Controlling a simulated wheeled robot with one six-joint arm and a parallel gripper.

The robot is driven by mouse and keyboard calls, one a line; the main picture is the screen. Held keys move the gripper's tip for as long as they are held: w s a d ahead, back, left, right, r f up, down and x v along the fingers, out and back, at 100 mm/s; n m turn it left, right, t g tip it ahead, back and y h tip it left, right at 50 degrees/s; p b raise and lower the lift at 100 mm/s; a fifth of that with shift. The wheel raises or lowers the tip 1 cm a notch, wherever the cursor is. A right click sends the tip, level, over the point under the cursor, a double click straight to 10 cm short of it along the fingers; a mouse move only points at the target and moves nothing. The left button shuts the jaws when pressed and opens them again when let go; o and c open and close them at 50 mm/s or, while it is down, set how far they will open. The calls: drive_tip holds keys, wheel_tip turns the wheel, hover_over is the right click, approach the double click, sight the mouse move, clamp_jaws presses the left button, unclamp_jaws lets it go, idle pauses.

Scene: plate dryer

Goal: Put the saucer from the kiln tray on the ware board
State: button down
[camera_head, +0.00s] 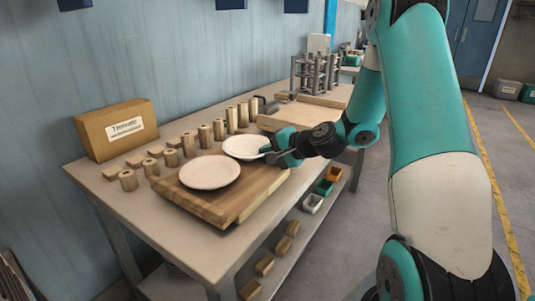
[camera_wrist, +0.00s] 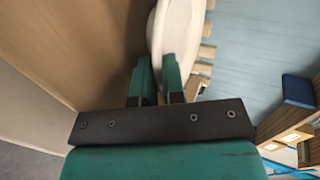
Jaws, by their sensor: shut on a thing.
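A white round saucer (camera_head: 243,146) is at the far end of a thick brown wooden board (camera_head: 217,212), which looks like the ware board. My gripper (camera_head: 268,152) is shut on its right rim. In the wrist view the saucer (camera_wrist: 172,30) shows nearly edge-on, its rim between the fingers of my gripper (camera_wrist: 158,82). I cannot tell whether the saucer touches the board. A second white dish (camera_head: 209,172) lies flat on the near part of this board. A pale flat slab (camera_head: 300,117), perhaps the kiln tray, lies farther back and looks bare.
Several wooden cylinders (camera_head: 204,136) stand in rows left of the board. A cardboard box (camera_head: 116,129) stands at the table's back left. A grey metal rack (camera_head: 315,73) stands at the far end. The table's front left corner (camera_head: 205,255) is clear. Small bins sit on the lower shelf.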

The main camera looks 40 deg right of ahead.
drive_tip(key=c, duration=1.5)
unclamp_jaws()
drive_tip(key=shift+r, duration=0.1)
drive_tip(key=v, duration=1.1)
drive_tip(key=s+a+r+n+g+y, duration=0.1)
drive_tip(key=s+a+n+g+y, duration=0.15)
drive_tip(key=a+n, duration=0.45)
drive_tip(key=s+a+r+n+g+y, duration=0.1)
drive_tip(key=s+a+n+g, duration=0.2)
drive_tip(key=a, duration=0.8)
drive_tip(key=s+a+n+g+h, duration=0.1)
drive_tip(key=s+a+n+g, duration=0.1)
drive_tip(key=s+a+n, duration=0.1)
drive_tip(key=s+a+r+n+g+h, duration=0.1)
drive_tip(key=s+a+n+g, duration=0.1)
drive_tip(key=s+a+n, duration=0.2)
drive_tip(key=s+a+n+g+h, duration=0.1)
drive_tip(key=s+a+n+g, duration=0.1)
drive_tip(key=s, duration=0.5)
drive_tip(key=shift+a+r+n+g+h, duration=0.15)
drive_tip(key=shift+a+n+h, duration=0.05)
drive_tip(key=shift+a+n, duration=0.3)
drive_tip(key=shift+a+r+n+g+h, duration=0.15)
drive_tip(key=shift+a+n, duration=0.25)
drive_tip(key=shift+a, duration=0.2)
